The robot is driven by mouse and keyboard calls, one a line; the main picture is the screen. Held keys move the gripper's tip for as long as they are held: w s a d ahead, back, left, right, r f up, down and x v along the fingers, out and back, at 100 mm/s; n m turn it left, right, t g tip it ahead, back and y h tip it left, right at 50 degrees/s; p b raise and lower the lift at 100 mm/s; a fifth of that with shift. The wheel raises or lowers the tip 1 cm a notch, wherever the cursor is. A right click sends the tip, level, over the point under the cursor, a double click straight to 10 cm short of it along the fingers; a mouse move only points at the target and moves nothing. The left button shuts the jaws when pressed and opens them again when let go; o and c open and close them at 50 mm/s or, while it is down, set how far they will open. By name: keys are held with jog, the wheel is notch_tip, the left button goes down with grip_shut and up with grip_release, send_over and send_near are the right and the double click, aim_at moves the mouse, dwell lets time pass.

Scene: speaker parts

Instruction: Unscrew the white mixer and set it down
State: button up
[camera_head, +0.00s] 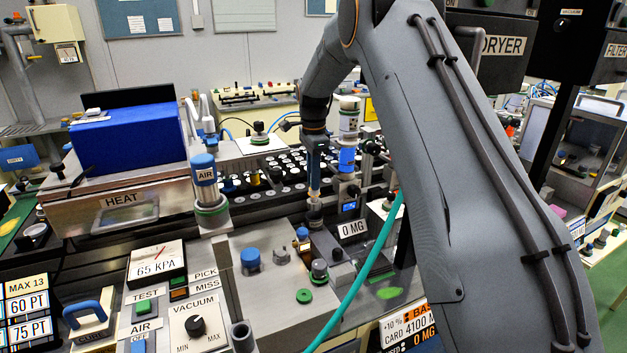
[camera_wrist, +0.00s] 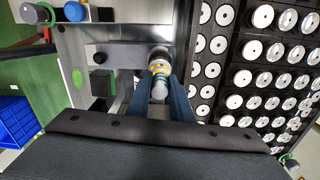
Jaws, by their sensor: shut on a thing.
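My gripper (camera_head: 314,190) points straight down over the grey bench beside the 0 MG label. In the wrist view its two blue fingers (camera_wrist: 161,80) are closed around a slim upright piece, the white mixer (camera_wrist: 159,91). The mixer has a whitish end towards the camera and green and yellow bands lower down. Below it sits a round pale fitting (camera_head: 314,214) on a dark block. The fingers hide the mixer's sides, and I cannot tell whether its thread is still engaged.
A rack with rows of white-topped round parts (camera_wrist: 254,79) lies right of the fingers in the wrist view. A teal hose (camera_head: 364,275) crosses in front. An AIR canister (camera_head: 205,180) stands left.

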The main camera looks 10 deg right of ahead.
jog(key=shift+r+p, duration=0.55)
jog(key=shift+r, duration=0.95)
